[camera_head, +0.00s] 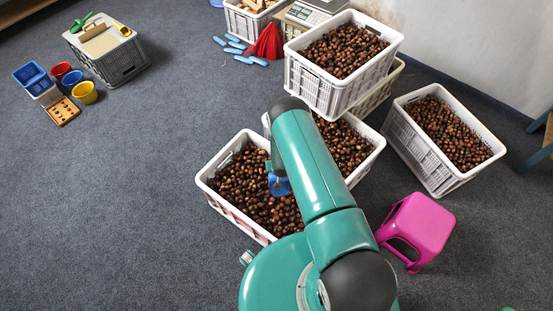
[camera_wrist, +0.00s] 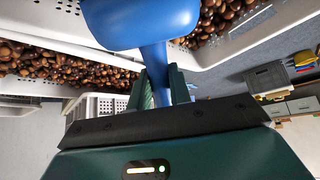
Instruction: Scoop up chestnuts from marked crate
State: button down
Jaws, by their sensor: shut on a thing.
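My gripper (camera_wrist: 160,84) is shut on the handle of a blue scoop (camera_wrist: 141,20). In the head view a small part of the blue scoop (camera_head: 279,186) shows beside my arm, over the chestnuts (camera_head: 250,185) of the front white crate (camera_head: 226,212). That crate has a pinkish tint on its near side wall. I cannot tell whether the scoop touches the chestnuts, and its bowl's inside is hidden. In the wrist view, chestnuts show behind the scoop on both sides.
Another full crate (camera_head: 312,88) is stacked behind, and one (camera_head: 432,175) stands to the right. A pink stool (camera_head: 421,227) is near the front crate's right. Buckets (camera_head: 84,92) and a grey crate (camera_head: 118,66) stand far left. Carpet at left is clear.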

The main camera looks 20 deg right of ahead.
jog(key=f, duration=0.2)
jog(key=s+f, duration=0.1)
jog(key=f, duration=0.2)
jog(key=shift+a, duration=0.1)
jog(key=s+f, duration=0.4)
jog(key=s, duration=0.1)
jog(key=shift+a+f, duration=0.15)
jog(key=shift+a, duration=0.15)
jog(key=s+f+g, duration=0.1)
jog(key=s, duration=0.1)
jog(key=s+f+g, duration=0.1)
jog(key=s+g, duration=0.1)
jog(key=s+f+g, duration=0.2)
jog(key=s, duration=0.1)
jog(key=shift+a+f+y, duration=0.1)
jog(key=shift+a+y, duration=0.2)
jog(key=shift+a, duration=0.05)
jog(key=shift+w+d+r+g+y, duration=0.1)
jog(key=shift+w+r+g, duration=0.55)
jog(key=shift+r+g, duration=0.3)
jog(key=shift+w+d+r+g+y, duration=0.1)
jog(key=shift+w+r+g, duration=0.65)
jog(key=shift+r, duration=0.4)
jog(key=shift+w+r+g+y, duration=0.1)
jog(key=shift+w+r+g, duration=0.45)
jog(key=shift+r+g, duration=0.45)
jog(key=shift+r, duration=0.15)
